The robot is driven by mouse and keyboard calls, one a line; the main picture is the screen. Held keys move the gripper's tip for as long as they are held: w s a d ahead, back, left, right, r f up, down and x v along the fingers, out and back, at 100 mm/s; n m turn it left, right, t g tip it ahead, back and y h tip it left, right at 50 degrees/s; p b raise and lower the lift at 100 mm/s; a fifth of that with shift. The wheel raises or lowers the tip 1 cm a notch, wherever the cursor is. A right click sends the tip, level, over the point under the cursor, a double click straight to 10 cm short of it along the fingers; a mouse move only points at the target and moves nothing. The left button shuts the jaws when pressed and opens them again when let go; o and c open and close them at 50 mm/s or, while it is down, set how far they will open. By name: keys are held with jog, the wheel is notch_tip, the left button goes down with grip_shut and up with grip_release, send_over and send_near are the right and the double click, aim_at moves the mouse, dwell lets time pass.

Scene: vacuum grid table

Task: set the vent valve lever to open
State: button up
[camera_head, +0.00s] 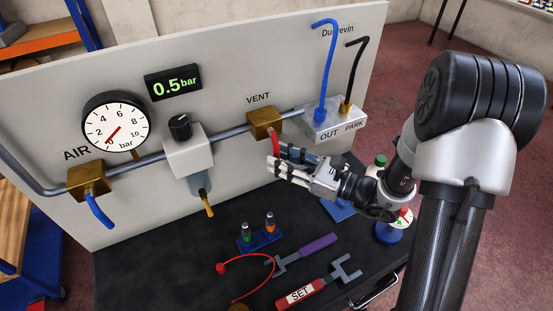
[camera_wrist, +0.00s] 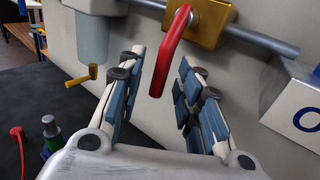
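The vent valve is a brass block (camera_head: 265,123) on the grey pipe below the VENT label. It also shows in the wrist view as a gold block (camera_wrist: 211,22). Its red lever (camera_wrist: 168,58) hangs down and slightly left from the block. In the head view the lever (camera_head: 275,141) is partly hidden by my gripper (camera_head: 277,165). In the wrist view my gripper (camera_wrist: 158,82) is open, with one finger on each side of the lever. Visible gaps separate the lever from both fingers, and it points down between them.
A gauge (camera_head: 116,122) and a 0.5 bar display (camera_head: 173,83) are on the panel. The regulator (camera_head: 188,152) is left of the valve; the OUT/PARK block (camera_head: 334,119) is right. Tools, including a red SET tool (camera_head: 304,292), lie on the dark table.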

jog(key=shift+x, duration=0.95)
jog(key=shift+c, duration=0.2)
grip_shut()
